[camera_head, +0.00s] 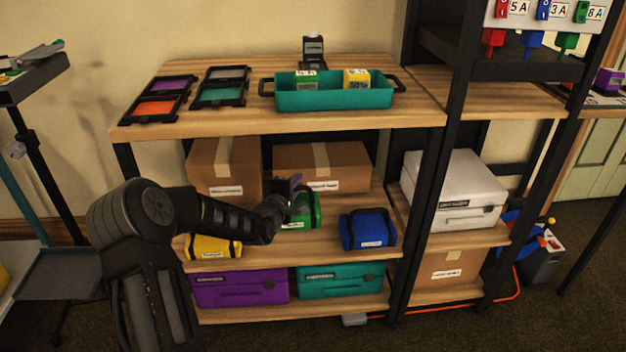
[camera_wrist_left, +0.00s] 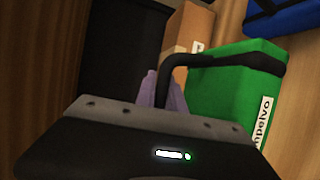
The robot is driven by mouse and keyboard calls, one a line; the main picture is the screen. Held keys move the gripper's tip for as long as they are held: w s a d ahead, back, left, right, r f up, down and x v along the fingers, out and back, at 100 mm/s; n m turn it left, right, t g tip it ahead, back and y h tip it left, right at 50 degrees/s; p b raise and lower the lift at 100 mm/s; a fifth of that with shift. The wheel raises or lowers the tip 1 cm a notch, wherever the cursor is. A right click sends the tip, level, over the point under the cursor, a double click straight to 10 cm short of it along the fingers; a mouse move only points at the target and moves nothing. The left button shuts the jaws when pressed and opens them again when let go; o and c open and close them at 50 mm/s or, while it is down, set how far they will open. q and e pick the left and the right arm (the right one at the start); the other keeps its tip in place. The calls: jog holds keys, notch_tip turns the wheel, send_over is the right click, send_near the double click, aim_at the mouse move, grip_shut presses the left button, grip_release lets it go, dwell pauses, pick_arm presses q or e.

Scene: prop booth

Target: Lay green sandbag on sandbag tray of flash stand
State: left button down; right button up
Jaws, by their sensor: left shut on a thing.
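The green sandbag (camera_head: 306,212) is at the middle shelf, between the yellow and blue bags. The left wrist view shows its green side (camera_wrist_left: 232,95), white label and black handle. My left gripper (camera_head: 291,187) is at the top of this bag, shut on its black handle; its purple fingers also show in the left wrist view (camera_wrist_left: 163,92). I cannot tell whether the bag is clear of the shelf. A grey tray (camera_head: 58,272), apparently the sandbag tray, sits empty and low on the dark stand (camera_head: 42,150) at far left. My right gripper is not in view.
A yellow bag (camera_head: 213,246) and a blue bag (camera_head: 367,229) flank the green one. Cardboard boxes (camera_head: 224,165) stand behind, and the top shelf board (camera_head: 230,122) is above. Purple (camera_head: 240,288) and teal (camera_head: 340,279) cases sit below.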

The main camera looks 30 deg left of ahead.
pick_arm(q)
jog(key=d+r+m+h, duration=0.1)
jog(key=d+r+h, duration=0.15)
jog(key=d, duration=0.85)
jog(key=d+r+m+h, duration=0.2)
jog(key=d+r, duration=0.2)
jog(key=d, duration=0.8)
jog(key=s+d+r+m+h, duration=0.1)
jog(key=s+d, duration=0.3)
jog(key=d, duration=0.5)
jog(key=s+d+r+m+h, duration=0.2)
jog(key=s+d+r, duration=0.1)
jog(key=d, duration=0.6)
jog(key=shift+s+d+r+h, duration=0.15)
jog(key=shift+s+d+h, duration=0.2)
jog(key=shift+s, duration=0.35)
